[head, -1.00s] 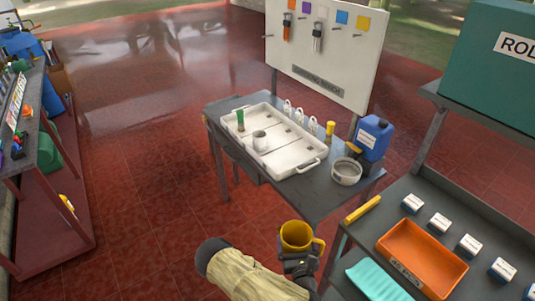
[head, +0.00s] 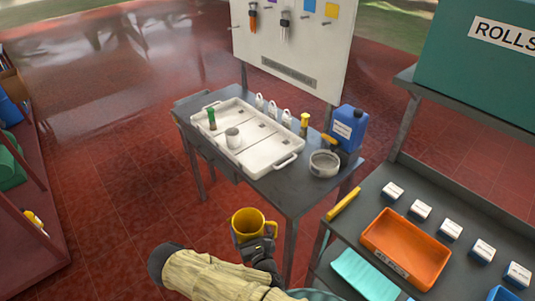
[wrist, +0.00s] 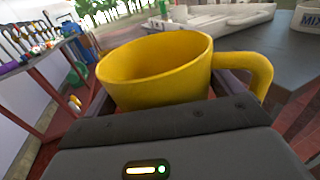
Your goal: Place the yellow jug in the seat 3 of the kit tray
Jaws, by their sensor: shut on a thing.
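The yellow jug (head: 248,222) is upright in my gripper (head: 256,246), which is shut on it in front of the table's near edge. In the wrist view the jug (wrist: 155,72) fills the middle, with its handle to the right. The white kit tray (head: 266,168) lies on the dark table. The seat numbers cannot be read. The near-right part of the tray looks empty.
Right of the tray are a round grey bowl (head: 323,164), a blue canister (head: 348,128) and a yellow-topped item (head: 304,124). Small white bottles (head: 272,108) stand behind it. A shelf with an orange bin (head: 405,249) is at the right. Open floor lies left.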

